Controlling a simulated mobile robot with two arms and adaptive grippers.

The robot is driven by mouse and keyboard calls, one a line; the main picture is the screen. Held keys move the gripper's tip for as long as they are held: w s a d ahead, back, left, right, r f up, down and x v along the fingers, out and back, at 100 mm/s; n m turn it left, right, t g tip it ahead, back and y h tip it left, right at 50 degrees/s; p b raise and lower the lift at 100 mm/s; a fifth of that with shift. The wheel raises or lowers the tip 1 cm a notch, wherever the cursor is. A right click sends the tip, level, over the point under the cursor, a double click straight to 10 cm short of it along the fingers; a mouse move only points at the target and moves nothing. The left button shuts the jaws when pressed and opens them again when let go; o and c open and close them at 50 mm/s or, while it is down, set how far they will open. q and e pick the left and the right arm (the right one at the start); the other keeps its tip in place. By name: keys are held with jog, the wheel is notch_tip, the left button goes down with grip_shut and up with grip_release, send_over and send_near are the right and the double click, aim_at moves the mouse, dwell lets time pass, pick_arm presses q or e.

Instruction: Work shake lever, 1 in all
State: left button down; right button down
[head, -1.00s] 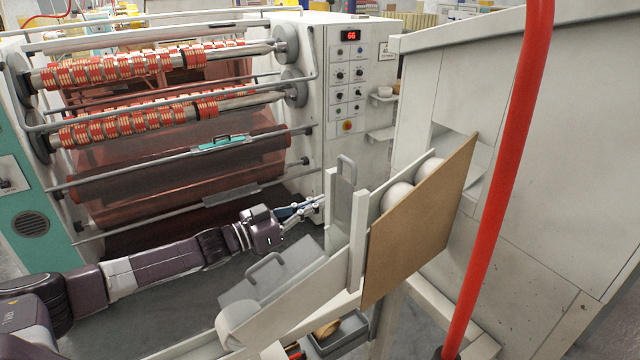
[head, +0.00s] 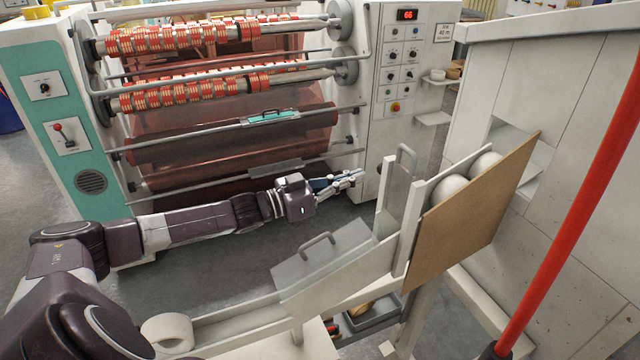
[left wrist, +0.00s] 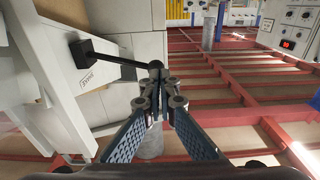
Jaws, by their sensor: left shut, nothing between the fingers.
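A black lever (left wrist: 122,61) shows in the left wrist view. Its rod runs from a square black block on a pale panel to a round black knob (left wrist: 155,65). A small label (left wrist: 89,80), too small to read surely, sits beside it. My left gripper (left wrist: 160,92) is shut and empty, its fingertips right at the knob; whether they touch it I cannot tell. In the head view my left gripper (head: 353,178) reaches out behind the grey gate with a handle (head: 398,185); I cannot make out the lever there. My right gripper is not in view.
A pale chute (head: 350,285) with white rolls (head: 450,190) behind a brown board (head: 475,220) stands close to my left gripper. The rewinding machine (head: 395,110) is behind. A red pole (head: 570,220) crosses the right side. Grey floor is open at left.

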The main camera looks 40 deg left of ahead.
pick_arm(q)
jog(key=b+v, duration=0.1)
jog(key=v, duration=0.6)
jog(key=shift+s, duration=0.2)
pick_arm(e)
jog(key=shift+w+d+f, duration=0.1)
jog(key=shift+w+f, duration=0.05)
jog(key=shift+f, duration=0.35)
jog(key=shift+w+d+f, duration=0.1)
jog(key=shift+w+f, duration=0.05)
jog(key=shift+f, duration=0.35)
pick_arm(q)
jog(key=shift+f, duration=0.1)
jog(key=shift+s+f, duration=0.1)
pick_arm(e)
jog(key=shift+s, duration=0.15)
